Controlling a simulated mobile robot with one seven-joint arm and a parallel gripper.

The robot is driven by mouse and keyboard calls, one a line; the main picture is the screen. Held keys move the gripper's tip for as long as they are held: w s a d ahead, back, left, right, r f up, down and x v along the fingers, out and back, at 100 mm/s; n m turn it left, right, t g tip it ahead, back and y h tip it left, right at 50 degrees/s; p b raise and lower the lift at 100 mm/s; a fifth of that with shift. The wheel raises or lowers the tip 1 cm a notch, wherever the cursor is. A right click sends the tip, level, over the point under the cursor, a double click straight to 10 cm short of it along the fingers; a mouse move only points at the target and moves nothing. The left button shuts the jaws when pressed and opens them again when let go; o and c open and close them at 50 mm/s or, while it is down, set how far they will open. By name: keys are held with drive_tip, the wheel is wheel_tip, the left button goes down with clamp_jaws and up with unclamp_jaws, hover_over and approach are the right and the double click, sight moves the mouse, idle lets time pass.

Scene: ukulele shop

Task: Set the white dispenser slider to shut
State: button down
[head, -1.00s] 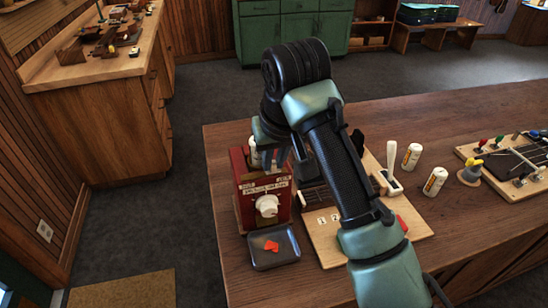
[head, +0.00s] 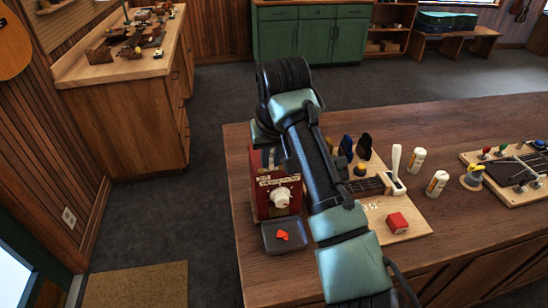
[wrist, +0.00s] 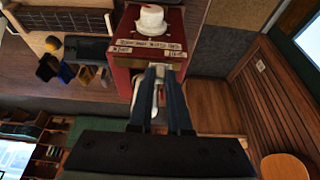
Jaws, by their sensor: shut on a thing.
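The red dispenser (head: 263,207) stands on the wooden counter, with a white knob (head: 281,197) on its front face. In the wrist view the dispenser (wrist: 122,75) is close ahead, with the knob (wrist: 152,18) and pale labels (wrist: 143,43) beyond the fingers. My gripper (wrist: 160,72) is at the dispenser's upper side, its fingers close together around a white part (wrist: 160,93), apparently the slider. The fingers hide most of it, and I cannot read its setting. In the head view my arm covers the gripper and the dispenser's top.
A dark tray (head: 296,242) with orange-red pieces sits below the knob. To the right are a wooden board (head: 415,226) with a white lever (head: 396,165) and a red block (head: 397,222), and two white bottles (head: 416,160). The counter's left edge is near the dispenser.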

drive_tip(key=c, duration=0.9)
unclamp_jaws()
drive_tip(key=shift+a+r, duration=0.1)
drive_tip(key=shift+a, duration=0.25)
drive_tip(key=shift+o, duration=0.2)
drive_tip(key=shift+s+d, duration=0.1)
drive_tip(key=shift+d, duration=0.05)
drive_tip(key=b+v, duration=0.1)
drive_tip(key=v, duration=1.1)
drive_tip(key=shift+r, duration=0.4)
drive_tip(key=shift+s, duration=0.1)
